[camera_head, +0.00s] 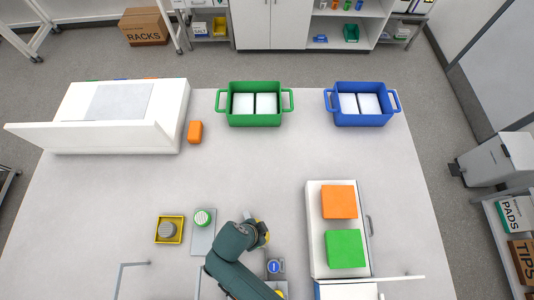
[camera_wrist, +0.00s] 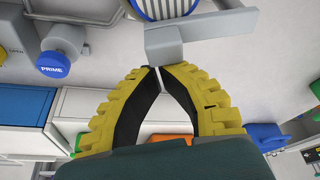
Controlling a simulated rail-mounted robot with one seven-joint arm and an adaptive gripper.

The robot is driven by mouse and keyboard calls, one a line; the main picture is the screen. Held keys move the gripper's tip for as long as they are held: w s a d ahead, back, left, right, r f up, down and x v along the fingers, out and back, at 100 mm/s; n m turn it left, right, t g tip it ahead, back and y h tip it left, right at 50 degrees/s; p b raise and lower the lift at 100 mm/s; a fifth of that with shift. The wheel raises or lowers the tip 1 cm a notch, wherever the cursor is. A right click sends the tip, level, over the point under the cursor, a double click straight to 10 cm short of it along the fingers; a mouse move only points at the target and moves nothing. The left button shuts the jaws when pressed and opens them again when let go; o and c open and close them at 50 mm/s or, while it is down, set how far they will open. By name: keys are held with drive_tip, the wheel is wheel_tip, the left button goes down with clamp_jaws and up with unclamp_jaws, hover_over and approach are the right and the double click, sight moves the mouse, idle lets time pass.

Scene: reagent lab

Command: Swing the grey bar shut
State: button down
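The grey bar (camera_wrist: 215,33) crosses the top of the wrist view at a slant, with a squarer grey block (camera_wrist: 164,46) at its left end. My gripper (camera_wrist: 157,70) has yellow, black-lined fingers whose tips are nearly together just short of that block. I cannot make out the bar clearly there.
A blue PRIME knob (camera_wrist: 53,65) is at left in the wrist view. A ribbed blue-and-white round part (camera_wrist: 160,8) is behind the bar. In the head view, a white case (camera_head: 314,240) holds orange (camera_head: 339,202) and green (camera_head: 344,249) blocks at right. The table's middle is clear.

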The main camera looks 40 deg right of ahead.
drive_tip(key=shift+w+a+p, duration=0.15)
drive_tip(key=shift+a, duration=0.55)
drive_tip(key=shift+w+a+p, duration=0.1)
drive_tip(key=shift+a+p, duration=0.05)
drive_tip(key=shift+a, duration=0.65)
drive_tip(key=shift+w+a, duration=0.1)
drive_tip(key=shift+w, duration=0.05)
drive_tip(key=shift+w, duration=0.1)
drive_tip(key=shift+w+d+b, duration=0.25)
drive_tip(key=shift+w+b, duration=0.05)
drive_tip(key=shift+w, duration=0.1)
drive_tip(key=shift+d+r, duration=0.15)
drive_tip(key=shift+d, duration=0.1)
drive_tip(key=s+d+p, duration=0.3)
drive_tip(key=v, duration=0.3)
drive_tip(key=b+v, duration=0.1)
drive_tip(key=v, duration=0.2)
drive_tip(key=w+v, duration=0.1)
drive_tip(key=v, duration=0.2)
drive_tip(key=shift+d+r+b, duration=0.1)
drive_tip(key=shift+r+b, duration=0.05)
drive_tip(key=shift+b, duration=0.2)
